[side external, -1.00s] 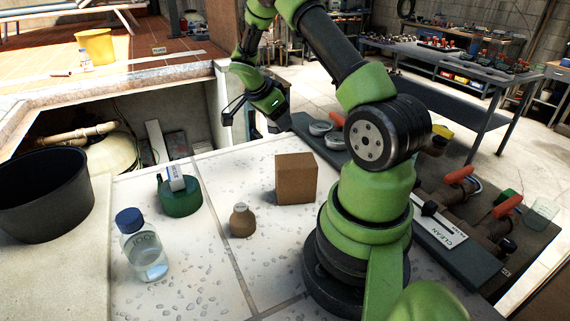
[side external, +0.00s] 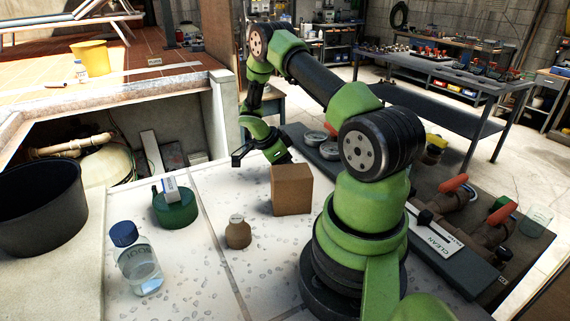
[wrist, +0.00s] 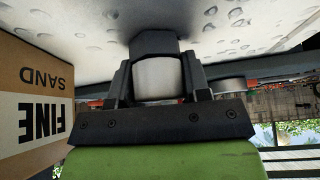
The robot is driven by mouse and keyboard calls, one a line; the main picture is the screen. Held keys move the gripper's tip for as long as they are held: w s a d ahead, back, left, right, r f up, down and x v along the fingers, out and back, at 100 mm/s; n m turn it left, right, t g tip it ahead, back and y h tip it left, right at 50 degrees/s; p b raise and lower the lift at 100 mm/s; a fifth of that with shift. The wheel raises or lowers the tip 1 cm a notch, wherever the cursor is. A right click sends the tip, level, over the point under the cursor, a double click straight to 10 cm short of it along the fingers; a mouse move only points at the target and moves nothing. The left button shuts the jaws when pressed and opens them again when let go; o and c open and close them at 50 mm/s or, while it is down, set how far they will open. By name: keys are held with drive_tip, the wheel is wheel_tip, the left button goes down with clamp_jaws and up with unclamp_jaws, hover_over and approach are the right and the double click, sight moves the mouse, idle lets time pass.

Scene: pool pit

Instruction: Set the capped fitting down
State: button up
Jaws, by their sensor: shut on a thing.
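In the wrist view, which shows the tabletop (wrist: 230,25) along the top, my gripper (wrist: 160,78) is shut on the capped fitting (wrist: 157,77). It shows as a pale cylinder with a dark, angular end towards the tabletop. I cannot tell whether that end touches the surface. In the side external view my gripper (side external: 278,156) is low over the far edge of the pale slab (side external: 190,255), just behind the brown box (side external: 291,190). The fitting cannot be made out there.
The box, marked FINE SAND, also stands close beside my gripper in the wrist view (wrist: 35,110). A brown jug (side external: 238,233), green container (side external: 175,207) and blue-capped bottle (side external: 139,262) stand nearer. Grey discs (side external: 315,138) and orange-handled valves (side external: 455,183) lie right.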

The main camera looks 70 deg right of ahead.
drive_tip(key=shift+f, duration=0.1)
drive_tip(key=o, duration=0.9)
drive_tip(key=shift+o, duration=0.2)
drive_tip(key=w+a+r+n+t, duration=0.1)
drive_tip(key=w+a+r+n, duration=0.15)
drive_tip(key=a+r, duration=0.45)
drive_tip(key=w+a+r+n+t, duration=0.2)
drive_tip(key=w+a+r, duration=0.15)
drive_tip(key=r, duration=0.75)
drive_tip(key=s+a+r+n+t+y, duration=0.2)
drive_tip(key=s+a+r+n+t, duration=0.2)
drive_tip(key=a+n, duration=0.6)
drive_tip(key=s+a+r+n+t+y, duration=0.3)
drive_tip(key=s+a+r+n+t, duration=0.2)
drive_tip(key=s+a+r+n, duration=0.3)
drive_tip(key=shift+a+r+n+y, duration=0.2)
drive_tip(key=shift+a+n+y, duration=0.1)
drive_tip(key=shift+a+n, duration=0.75)
